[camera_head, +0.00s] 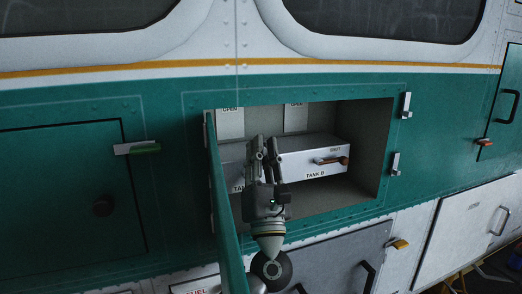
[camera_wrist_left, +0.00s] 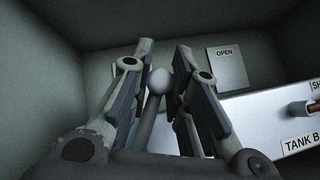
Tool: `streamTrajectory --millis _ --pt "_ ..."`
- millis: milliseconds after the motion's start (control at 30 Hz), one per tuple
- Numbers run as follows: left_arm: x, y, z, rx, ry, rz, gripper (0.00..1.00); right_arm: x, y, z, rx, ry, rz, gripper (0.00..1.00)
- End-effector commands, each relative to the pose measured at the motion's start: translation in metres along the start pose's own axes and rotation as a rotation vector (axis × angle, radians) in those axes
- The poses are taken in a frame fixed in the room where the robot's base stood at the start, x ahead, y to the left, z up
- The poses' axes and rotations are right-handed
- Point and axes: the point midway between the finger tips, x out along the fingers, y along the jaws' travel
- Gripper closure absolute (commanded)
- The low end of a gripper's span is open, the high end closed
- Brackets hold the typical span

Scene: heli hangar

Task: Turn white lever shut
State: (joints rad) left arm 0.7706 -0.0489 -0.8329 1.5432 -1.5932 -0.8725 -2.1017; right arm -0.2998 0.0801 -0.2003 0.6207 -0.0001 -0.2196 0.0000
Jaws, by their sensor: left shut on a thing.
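A pale, off-white lever with a round knob (camera_wrist_left: 158,82) stands between the fingers of my left gripper (camera_wrist_left: 163,55) in the left wrist view. My left gripper also shows in the head view (camera_head: 263,148), inside the open compartment (camera_head: 365,180) in front of the white valve box (camera_head: 310,148). It is shut on the lever. The gripper hides the lever in the head view and part of a left label starting with "TA". To the right, a brown-tipped handle (camera_head: 333,161) sits on the box above the "TANK B" label. My right gripper is not in view.
The compartment's green door (camera_head: 225,215) stands open close to my left arm's left side. Latches (camera_head: 405,105) stick out on the compartment's right edge. An "OPEN" sign (camera_wrist_left: 227,68) is on the back wall. A closed hatch (camera_head: 60,190) lies at the left.

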Motion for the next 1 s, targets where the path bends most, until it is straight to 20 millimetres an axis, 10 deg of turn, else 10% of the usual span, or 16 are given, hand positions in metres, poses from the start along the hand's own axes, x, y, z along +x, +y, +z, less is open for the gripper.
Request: streamTrajectory --millis 200,567,1000 --pt "0.000 0.000 0.000 -0.001 0.000 0.000 0.60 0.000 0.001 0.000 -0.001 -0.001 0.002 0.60" --pt "-0.004 -0.001 0.000 -0.001 0.000 0.000 0.60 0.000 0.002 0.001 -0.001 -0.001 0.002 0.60" --pt "-0.085 -0.001 -0.001 -0.001 0.003 -0.002 0.60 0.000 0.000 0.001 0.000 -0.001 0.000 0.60"
